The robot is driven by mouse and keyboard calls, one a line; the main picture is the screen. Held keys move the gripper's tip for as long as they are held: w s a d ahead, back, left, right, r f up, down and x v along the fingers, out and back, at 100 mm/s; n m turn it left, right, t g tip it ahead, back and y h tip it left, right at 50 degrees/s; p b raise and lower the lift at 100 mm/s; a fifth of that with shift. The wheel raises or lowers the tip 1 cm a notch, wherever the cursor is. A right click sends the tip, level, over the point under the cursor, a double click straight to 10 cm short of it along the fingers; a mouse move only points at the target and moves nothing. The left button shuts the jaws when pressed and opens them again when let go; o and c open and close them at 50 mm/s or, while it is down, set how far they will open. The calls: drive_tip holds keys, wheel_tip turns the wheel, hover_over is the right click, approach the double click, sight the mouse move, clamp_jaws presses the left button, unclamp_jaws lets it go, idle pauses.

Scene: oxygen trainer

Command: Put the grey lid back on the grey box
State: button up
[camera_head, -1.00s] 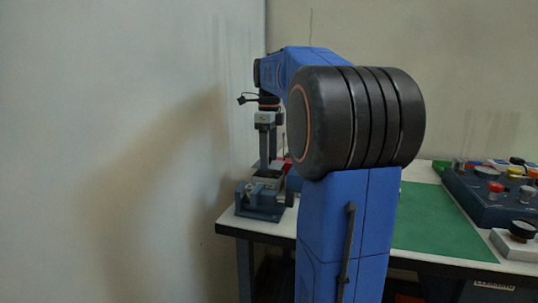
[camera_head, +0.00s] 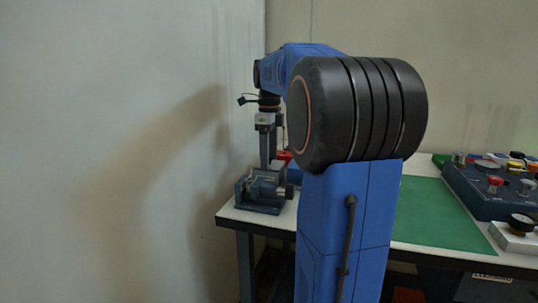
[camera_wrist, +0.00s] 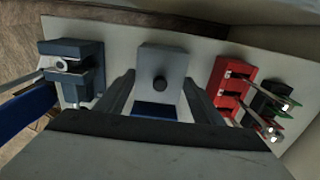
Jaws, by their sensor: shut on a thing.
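The grey lid (camera_wrist: 160,62) is a square plate with a round black knob, seen from above in the wrist view. My gripper (camera_wrist: 160,78) is shut on it, with one finger on each side. In the head view my gripper (camera_head: 265,162) points down beside a blue-grey vise (camera_head: 262,193), near the table's left end; the lid is too small there to make out clearly. I cannot make out the grey box; the lid and fingers may hide it. A blue surface (camera_wrist: 156,110) shows just below the lid in the wrist view.
The vise (camera_wrist: 75,68) stands left of the lid in the wrist view. A red block (camera_wrist: 231,84) stands close on the right, with black and green parts with metal ends (camera_wrist: 270,112) beyond. A green mat (camera_head: 440,220) and a control panel (camera_head: 492,190) lie farther right.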

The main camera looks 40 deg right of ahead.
drive_tip(key=shift+f, duration=0.1)
drive_tip(key=o, duration=1.1)
drive_tip(key=shift+o, duration=0.2)
wheel_tip(320, 180, up, 17)
